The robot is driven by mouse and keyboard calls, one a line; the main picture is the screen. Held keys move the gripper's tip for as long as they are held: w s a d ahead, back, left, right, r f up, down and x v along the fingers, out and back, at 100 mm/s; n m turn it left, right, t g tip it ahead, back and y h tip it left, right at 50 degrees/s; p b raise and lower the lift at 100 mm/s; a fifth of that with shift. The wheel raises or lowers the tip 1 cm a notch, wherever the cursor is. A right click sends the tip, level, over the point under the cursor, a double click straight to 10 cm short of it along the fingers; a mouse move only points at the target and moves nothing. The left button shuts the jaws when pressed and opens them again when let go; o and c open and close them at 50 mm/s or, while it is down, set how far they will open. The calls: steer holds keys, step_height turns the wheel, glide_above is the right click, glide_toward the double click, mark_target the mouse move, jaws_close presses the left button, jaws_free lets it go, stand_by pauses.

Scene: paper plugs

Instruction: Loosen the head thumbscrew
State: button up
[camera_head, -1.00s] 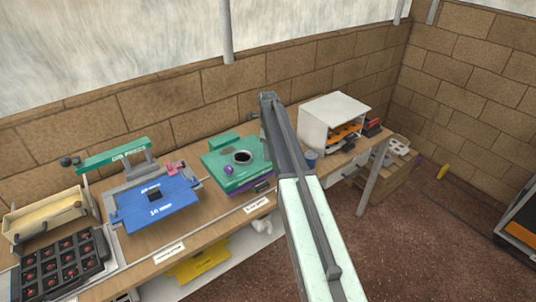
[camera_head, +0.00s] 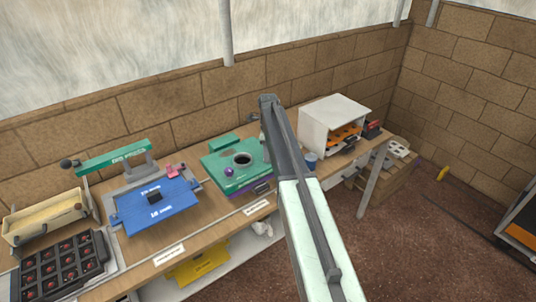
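A green machine (camera_head: 230,168) with a round dark opening (camera_head: 243,159) stands on the bench, left of my arm. A small purple knob (camera_head: 229,172) sits on its front left part. A green press arm labelled as a press (camera_head: 115,158) stands further left, with a dark ball (camera_head: 67,163) at its left end. A small pink part (camera_head: 171,169) sits at the blue plate's back edge. I cannot tell which of these is the head thumbscrew. My arm crosses the middle of the view and hides part of the bench. My gripper's fingers do not show.
A blue plate (camera_head: 155,207) with a black block lies left of the green machine. A dark tray of round pieces (camera_head: 62,262) and a beige bin (camera_head: 45,217) stand at the far left. A white open cabinet (camera_head: 334,111) and blue cup (camera_head: 311,160) stand right of my arm. The floor at right is mostly clear.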

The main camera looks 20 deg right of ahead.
steer(key=shift+r, duration=0.15)
steer(key=shift+r+p, duration=1.85)
steer(key=shift+p, duration=0.15)
steer(key=shift+r, duration=0.1)
step_height(320, 180, up, 4)
steer(key=p, duration=0.4)
step_height(320, 180, up, 8)
steer(key=p, duration=0.8)
steer(key=shift+f, duration=0.2)
